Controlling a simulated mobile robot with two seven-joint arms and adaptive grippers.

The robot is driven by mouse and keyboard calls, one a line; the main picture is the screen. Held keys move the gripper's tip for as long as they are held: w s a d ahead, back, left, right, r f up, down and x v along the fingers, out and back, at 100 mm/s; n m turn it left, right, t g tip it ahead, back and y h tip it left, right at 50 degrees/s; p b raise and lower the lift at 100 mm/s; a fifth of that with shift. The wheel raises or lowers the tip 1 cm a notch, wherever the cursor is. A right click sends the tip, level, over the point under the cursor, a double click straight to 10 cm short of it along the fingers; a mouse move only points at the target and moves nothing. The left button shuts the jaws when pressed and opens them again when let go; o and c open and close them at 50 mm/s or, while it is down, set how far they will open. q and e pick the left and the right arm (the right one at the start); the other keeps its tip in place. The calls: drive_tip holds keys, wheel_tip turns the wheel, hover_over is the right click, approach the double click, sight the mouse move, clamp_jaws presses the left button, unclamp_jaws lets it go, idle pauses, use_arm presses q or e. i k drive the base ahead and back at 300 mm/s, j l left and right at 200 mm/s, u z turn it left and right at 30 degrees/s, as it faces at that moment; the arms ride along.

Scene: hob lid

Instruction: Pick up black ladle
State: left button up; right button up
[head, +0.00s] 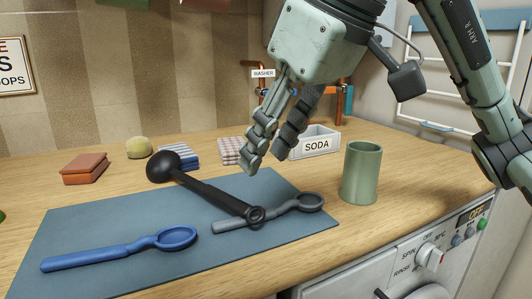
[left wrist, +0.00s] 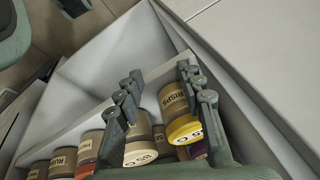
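The black ladle (head: 205,191) lies on a blue-grey mat (head: 110,225) on the wooden counter. Its bowl is at the back left, past the mat's far edge, and its ringed handle end points to the front right. The handle end lies against or over a grey spoon (head: 285,209); contact is unclear. My right gripper (head: 268,158) is above the counter, beyond and right of the handle, fingers apart and empty, pointing down. My left gripper (left wrist: 160,78) shows only in the left wrist view, with fingers apart over a drawer, away from the ladle.
A blue spoon (head: 120,250) lies on the mat. A green cup (head: 361,172) stands right of it. Several jars (left wrist: 138,150) fill the drawer below my left gripper.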

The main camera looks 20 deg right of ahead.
sight(163, 165)
drive_tip(key=k+l, duration=1.2)
drive_tip(key=k, duration=0.05)
